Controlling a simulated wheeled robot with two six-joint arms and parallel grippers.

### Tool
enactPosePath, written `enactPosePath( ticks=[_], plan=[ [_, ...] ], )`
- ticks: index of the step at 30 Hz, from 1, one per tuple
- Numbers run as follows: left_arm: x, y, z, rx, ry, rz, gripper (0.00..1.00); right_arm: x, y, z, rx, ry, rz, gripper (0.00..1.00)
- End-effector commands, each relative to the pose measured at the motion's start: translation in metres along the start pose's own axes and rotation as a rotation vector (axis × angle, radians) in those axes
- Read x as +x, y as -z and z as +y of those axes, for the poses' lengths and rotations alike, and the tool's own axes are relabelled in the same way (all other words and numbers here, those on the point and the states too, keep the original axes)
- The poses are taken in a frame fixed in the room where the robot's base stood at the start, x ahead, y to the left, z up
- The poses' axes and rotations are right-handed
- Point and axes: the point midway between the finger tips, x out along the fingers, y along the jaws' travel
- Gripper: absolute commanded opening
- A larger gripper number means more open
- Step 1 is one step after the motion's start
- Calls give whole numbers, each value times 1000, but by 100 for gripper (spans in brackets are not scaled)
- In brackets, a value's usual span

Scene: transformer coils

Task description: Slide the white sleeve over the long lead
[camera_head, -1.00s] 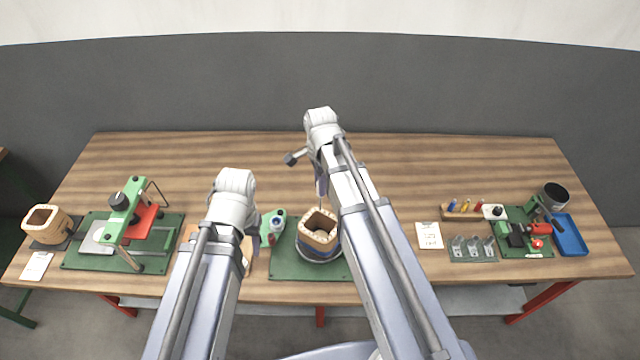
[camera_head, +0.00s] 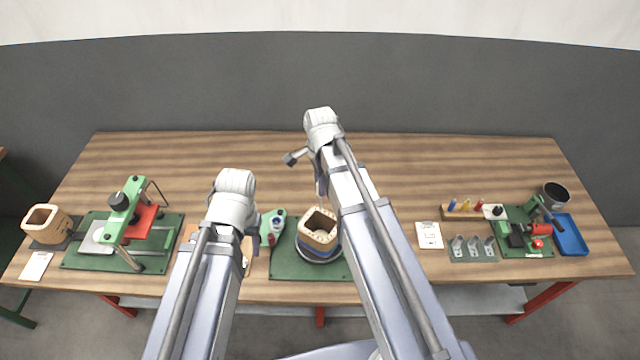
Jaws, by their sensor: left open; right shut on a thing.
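The wooden-topped coil (camera_head: 318,238) stands on the green mat (camera_head: 290,268) at the front middle of the table. My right gripper (camera_head: 320,188) hangs just above and behind the coil, partly covered by my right arm. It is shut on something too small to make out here. My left arm reaches over the table left of the coil and hides its own gripper. I cannot make out the white sleeve or the long lead in this view.
A green holder (camera_head: 273,222) with small parts stands left of the coil. A green press (camera_head: 124,212) and another coil former (camera_head: 45,222) are at the left. A small-parts rack (camera_head: 461,213), bracket plate (camera_head: 473,249) and blue tray (camera_head: 570,236) are at the right. The back table is clear.

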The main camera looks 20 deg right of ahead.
Motion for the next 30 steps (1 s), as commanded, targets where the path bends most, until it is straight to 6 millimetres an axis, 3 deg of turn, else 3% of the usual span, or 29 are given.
enactPosePath(
  ticks=[30],
  plan=[
    [16,1,2,0,0,0,49,16,0,0,0,0,0,0]
  ],
)
